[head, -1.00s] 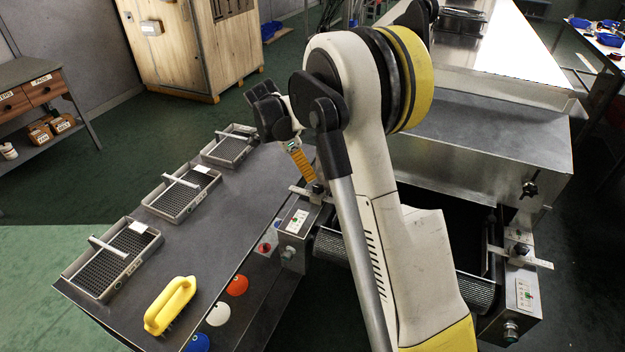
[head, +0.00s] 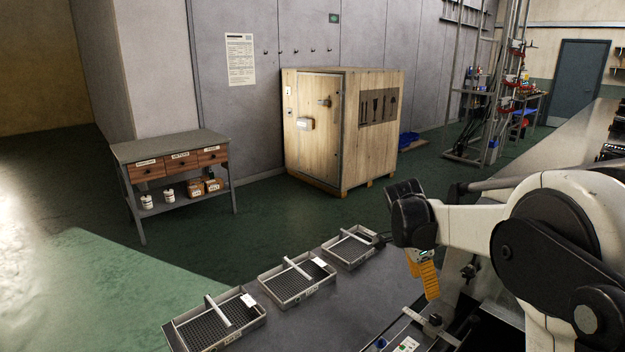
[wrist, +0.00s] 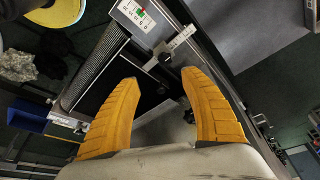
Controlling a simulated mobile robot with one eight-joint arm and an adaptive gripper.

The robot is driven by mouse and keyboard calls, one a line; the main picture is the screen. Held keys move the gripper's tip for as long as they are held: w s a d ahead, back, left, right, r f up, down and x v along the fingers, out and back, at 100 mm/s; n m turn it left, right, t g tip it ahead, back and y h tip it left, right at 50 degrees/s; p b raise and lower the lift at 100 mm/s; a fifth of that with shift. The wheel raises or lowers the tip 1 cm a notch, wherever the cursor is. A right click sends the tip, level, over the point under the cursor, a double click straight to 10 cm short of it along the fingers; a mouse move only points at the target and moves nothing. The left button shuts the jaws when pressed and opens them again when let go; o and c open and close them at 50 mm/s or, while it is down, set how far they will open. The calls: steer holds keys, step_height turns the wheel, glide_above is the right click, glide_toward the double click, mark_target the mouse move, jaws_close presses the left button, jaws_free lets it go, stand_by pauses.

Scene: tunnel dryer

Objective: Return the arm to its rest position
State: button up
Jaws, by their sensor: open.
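My gripper (head: 426,280) is at the right of the head view, beyond the right edge of the grey table, with its yellow fingers pointing down. In the wrist view my gripper (wrist: 163,88) shows two yellow fingers spread wide, with nothing between them. Below and beyond the fingers lies the conveyor end with its dark roller (wrist: 95,68), a metal bracket (wrist: 172,48) and a small control box (wrist: 137,14). My arm reaches in from the right of the head view, its upper part partly out of frame.
Three mesh trays with bar handles, near (head: 214,324), middle (head: 297,280) and far (head: 350,247), stand in a row on the grey table (head: 352,300). A wooden crate (head: 340,130) and a drawer bench (head: 175,148) stand behind. Green floor between them is clear.

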steer(key=s+a+r+n+t+y, duration=0.1)
steer(key=s+a+r+n, duration=0.15)
steer(key=s, duration=0.25)
steer(key=s+a+r+n+t, duration=0.2)
steer(key=s+r+n, duration=0.1)
steer(key=s+n, duration=0.15)
steer(key=s+a+r+n+t+y, duration=0.1)
steer(key=s+a+r+n, duration=0.15)
steer(key=s, duration=0.25)
steer(key=s+a+f+n+t+y, duration=0.2)
steer(key=s+n, duration=0.5)
steer(key=s, duration=0.4)
steer(key=shift+a+f+n+t, duration=0.35)
steer(key=shift+a+f+t, duration=0.1)
steer(key=shift+a, duration=0.95)
